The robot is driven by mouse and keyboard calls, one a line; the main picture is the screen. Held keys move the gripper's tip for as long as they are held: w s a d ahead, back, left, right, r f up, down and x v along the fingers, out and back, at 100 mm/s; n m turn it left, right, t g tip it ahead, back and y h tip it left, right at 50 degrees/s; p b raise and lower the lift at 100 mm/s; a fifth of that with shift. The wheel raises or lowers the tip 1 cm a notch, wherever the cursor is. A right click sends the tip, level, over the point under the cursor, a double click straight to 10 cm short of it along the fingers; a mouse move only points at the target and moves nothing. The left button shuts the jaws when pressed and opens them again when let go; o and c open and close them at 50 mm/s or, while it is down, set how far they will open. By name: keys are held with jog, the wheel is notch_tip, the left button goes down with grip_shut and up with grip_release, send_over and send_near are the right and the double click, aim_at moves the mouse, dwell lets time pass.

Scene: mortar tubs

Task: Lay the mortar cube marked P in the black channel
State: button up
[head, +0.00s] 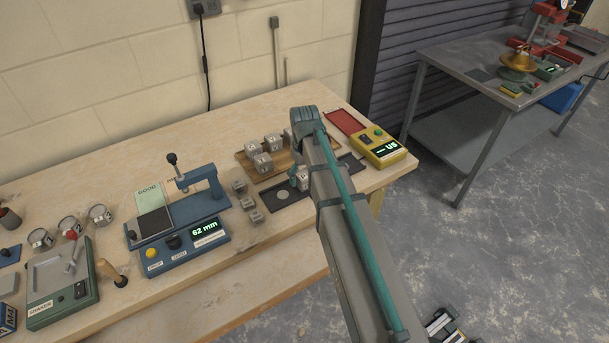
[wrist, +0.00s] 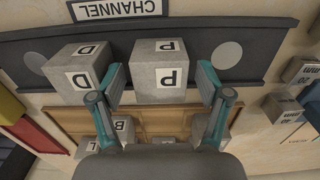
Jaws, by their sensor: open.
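The grey mortar cube marked P (wrist: 160,76) sits in the black channel (wrist: 268,62), its letter turned upside down in the wrist view. My gripper (wrist: 160,86) is open, with one teal finger on each side of the P cube; I cannot tell whether they touch it. A cube marked D (wrist: 80,70) stands beside it in the channel, left of my left finger. In the head view the channel (head: 267,203) is partly hidden by my arm, and one cube (head: 303,182), apparently P, shows beside it.
A wooden tray (wrist: 70,115) with cubes, B and L among them, lies alongside the channel. Small grey cubes (head: 249,204) stand left of the channel. A blue gauge reading 62 mm (head: 205,235) and a yellow meter (head: 378,148) flank the area.

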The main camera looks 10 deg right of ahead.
aim_at(305, 174)
notch_tip(305, 174, up, 12)
jog(key=b, duration=0.2)
jog(key=shift+r, duration=0.2)
dwell(0.3)
dwell(0.4)
